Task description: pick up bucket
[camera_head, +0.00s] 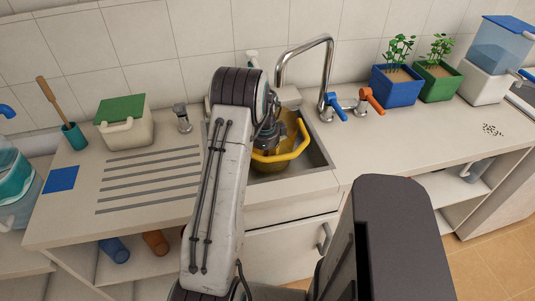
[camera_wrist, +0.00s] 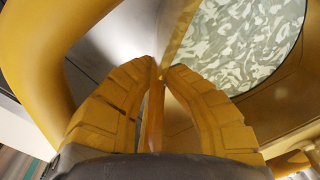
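The yellow bucket (camera_head: 285,159) sits in the metal sink, partly hidden behind my arm in the head view. It fills much of the wrist view (camera_wrist: 32,55), with a mottled green-and-white surface inside its opening. My gripper (camera_head: 270,137) is over the left part of the bucket, its fingers mostly hidden in the head view. In the wrist view my gripper's two yellow ribbed fingers (camera_wrist: 159,72) come together at the tips, with a thin yellow-orange edge of the bucket between them.
A curved tap (camera_head: 305,45) with blue and orange handles stands behind the sink (camera_head: 318,160). Blue (camera_head: 398,90) and green (camera_head: 438,85) planters stand right of it. A green-lidded box (camera_head: 124,125) is at left. The right counter front is clear.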

